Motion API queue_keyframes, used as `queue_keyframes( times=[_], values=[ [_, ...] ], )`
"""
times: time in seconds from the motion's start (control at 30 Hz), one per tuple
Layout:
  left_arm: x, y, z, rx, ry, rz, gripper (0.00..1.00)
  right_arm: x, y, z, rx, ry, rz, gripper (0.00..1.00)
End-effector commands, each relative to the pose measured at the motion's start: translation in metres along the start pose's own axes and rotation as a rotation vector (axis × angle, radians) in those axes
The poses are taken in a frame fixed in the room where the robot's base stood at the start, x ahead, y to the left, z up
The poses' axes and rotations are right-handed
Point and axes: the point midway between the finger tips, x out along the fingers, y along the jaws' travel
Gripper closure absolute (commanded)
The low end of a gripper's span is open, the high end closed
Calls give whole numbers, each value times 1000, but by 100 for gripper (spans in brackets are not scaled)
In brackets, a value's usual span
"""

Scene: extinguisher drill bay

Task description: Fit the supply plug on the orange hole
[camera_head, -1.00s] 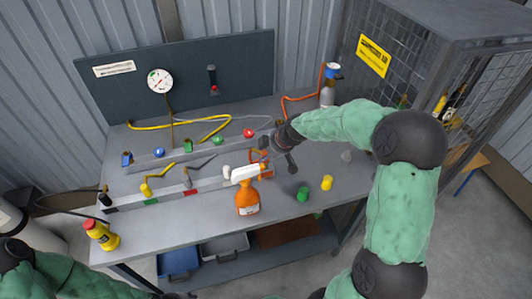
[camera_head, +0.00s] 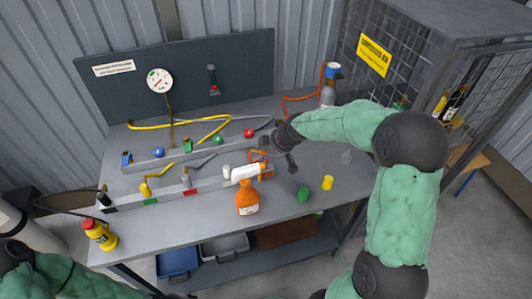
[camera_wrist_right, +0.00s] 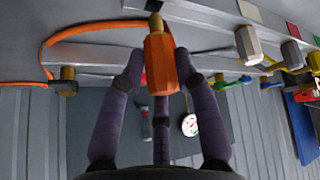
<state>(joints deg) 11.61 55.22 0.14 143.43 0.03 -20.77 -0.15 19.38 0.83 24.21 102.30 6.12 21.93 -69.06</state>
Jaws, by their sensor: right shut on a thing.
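My right gripper (camera_head: 277,150) is over the right part of the bench, by the rails. In the right wrist view its fingers (camera_wrist_right: 160,88) are shut around an orange hexagonal plug (camera_wrist_right: 160,65) with a brass tip (camera_wrist_right: 155,22). The tip is at a grey rail (camera_wrist_right: 195,14); I cannot tell whether it is seated in it. An orange hose (camera_wrist_right: 48,62) curves behind the plug. The orange hole is not clearly visible. My left arm shows at the bottom left of the head view, but its gripper is out of the picture.
An orange spray bottle (camera_head: 247,200) stands just in front of the rails, near my right gripper. Green (camera_head: 303,194) and yellow (camera_head: 328,183) caps stand to its right. A mesh cage (camera_head: 440,60) bounds the right.

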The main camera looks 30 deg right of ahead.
Motion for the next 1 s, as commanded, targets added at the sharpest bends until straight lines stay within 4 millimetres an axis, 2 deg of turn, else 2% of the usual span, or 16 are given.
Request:
queue_keyframes(
  times=[1.0],
  values=[
    [21,-8,-1,0,0,0,60,20,-4,11,-2,-1,4,100]
  ],
)
